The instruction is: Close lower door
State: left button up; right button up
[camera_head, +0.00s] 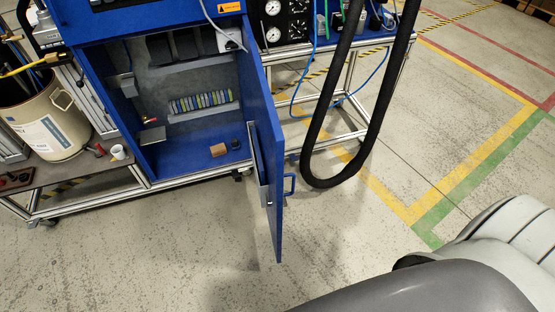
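The lower door (264,140) of the blue cabinet stands wide open. It is hinged on the right side of the opening and swings out toward me. A small blue handle (290,185) sticks out on its right face, and a grey holder (259,170) is fixed to its inner face. The cabinet interior (190,140) shows a row of small coloured parts, a brown block and a dark small item on its floor. Grey and dark parts of my own body show at the bottom right. Neither gripper is in view.
A thick black hose (310,150) hangs in a loop just right of the door. A beige drum (45,120) and a white cup (118,151) stand on a low shelf at the left. The floor in front is clear, with yellow and green lines at the right.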

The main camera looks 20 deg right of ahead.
aim_at(265, 118)
jog(key=i+l+u, duration=0.1)
jog(key=l, duration=0.5)
jog(key=i+l, duration=0.1)
jog(key=l, duration=0.5)
jog(key=i+l+u, duration=0.15)
jog(key=l, duration=0.5)
jog(key=k+j, duration=0.05)
